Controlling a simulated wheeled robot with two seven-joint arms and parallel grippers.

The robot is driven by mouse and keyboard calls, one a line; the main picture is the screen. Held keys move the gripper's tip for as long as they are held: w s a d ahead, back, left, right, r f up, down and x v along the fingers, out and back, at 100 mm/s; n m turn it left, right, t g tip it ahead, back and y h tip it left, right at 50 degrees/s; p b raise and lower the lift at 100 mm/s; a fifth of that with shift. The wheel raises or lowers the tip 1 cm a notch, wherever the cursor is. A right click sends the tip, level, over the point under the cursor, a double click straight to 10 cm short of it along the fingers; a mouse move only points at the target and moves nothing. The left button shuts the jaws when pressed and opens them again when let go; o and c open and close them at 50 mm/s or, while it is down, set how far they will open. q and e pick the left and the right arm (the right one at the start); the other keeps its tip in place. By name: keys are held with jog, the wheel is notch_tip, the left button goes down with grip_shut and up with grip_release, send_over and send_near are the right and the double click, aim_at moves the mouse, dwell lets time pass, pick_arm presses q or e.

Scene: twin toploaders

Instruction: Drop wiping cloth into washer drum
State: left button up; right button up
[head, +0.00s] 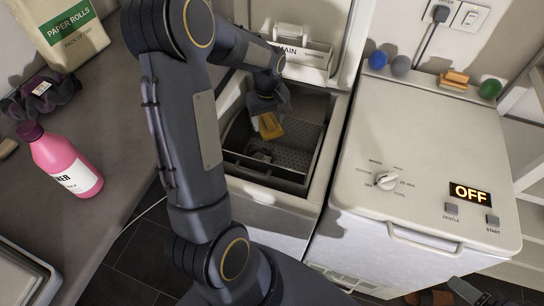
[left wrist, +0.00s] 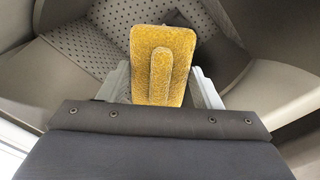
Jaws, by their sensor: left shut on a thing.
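The wiping cloth (head: 270,126) is a yellow, folded pad. My left gripper (head: 264,112) is shut on it and holds it inside the opening of the left machine. In the left wrist view the cloth (left wrist: 162,65) sticks out between the two pale fingers of the gripper (left wrist: 165,85). The washer drum (head: 300,138) is open, with a grey perforated wall that also shows in the left wrist view (left wrist: 85,45). I cannot tell whether the cloth touches the drum. A dark part at the bottom right edge looks like my right gripper (head: 472,292); its fingers are unclear.
The right machine (head: 425,140) is closed, with a dial (head: 387,180) and a display (head: 470,194) reading OFF. Coloured balls and a sponge (head: 455,79) sit on its back edge. A pink bottle (head: 66,163) and a paper rolls pack (head: 66,32) stand on the left counter.

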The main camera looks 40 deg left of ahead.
pick_arm(q)
jog(key=shift+f+b, duration=1.45)
jog(key=shift+f, duration=0.9)
jog(key=o, duration=1)
jog(key=shift+c, duration=0.2)
jog(key=shift+r, duration=0.1)
notch_tip(320, 180, up, 8)
jog(key=shift+f, duration=0.15)
jog(key=s+d+r+m+t+h+p, duration=0.1)
jog(key=s+d+r+m+t+h, duration=0.1)
jog(key=s+d+r+m, duration=0.3)
jog(key=s+d+r+m+t+h+p, duration=0.1)
jog(key=s+d+r+m+t, duration=0.2)
jog(key=s+d, duration=0.8)
jog(key=s+r+m, duration=0.1)
jog(key=s+m, duration=0.1)
jog(key=s, duration=0.2)
jog(key=shift+r+t+h+p, duration=0.3)
jog(key=shift+r+h+p, duration=0.1)
